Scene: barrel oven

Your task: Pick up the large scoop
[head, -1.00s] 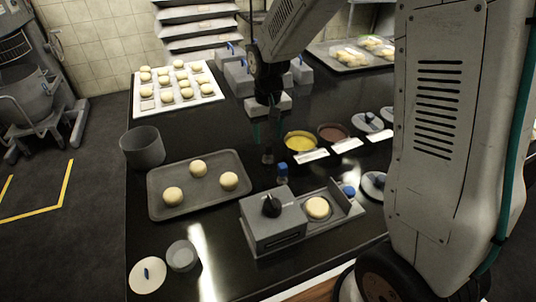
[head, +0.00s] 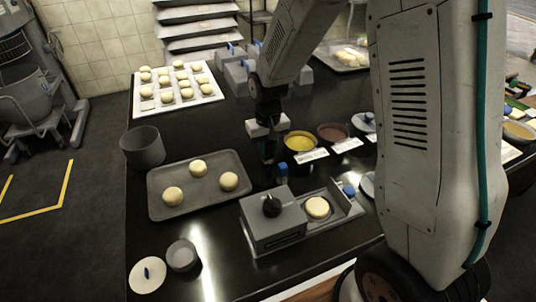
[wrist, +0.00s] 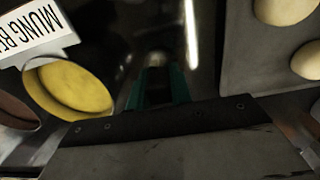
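My gripper (head: 267,152) hangs low over the dark counter, left of the yellow-filled bowl (head: 300,142) and behind the grey press (head: 275,222). In the wrist view its two green fingers (wrist: 158,90) stand apart. A dim, pale-topped shape (wrist: 155,62) shows between or just beyond them; I cannot tell whether it is the large scoop or a reflection. No scoop is clearly recognisable. A blue-topped item (head: 282,172) stands at the press's back edge, and the yellow filling (wrist: 70,88) shows left of the fingers.
A grey tray (head: 205,203) with three dough balls lies left of my gripper. A bowl of brown filling (head: 332,132) is to the right. A grey bin (head: 142,147) and a white tray of buns (head: 210,98) stand farther left and back.

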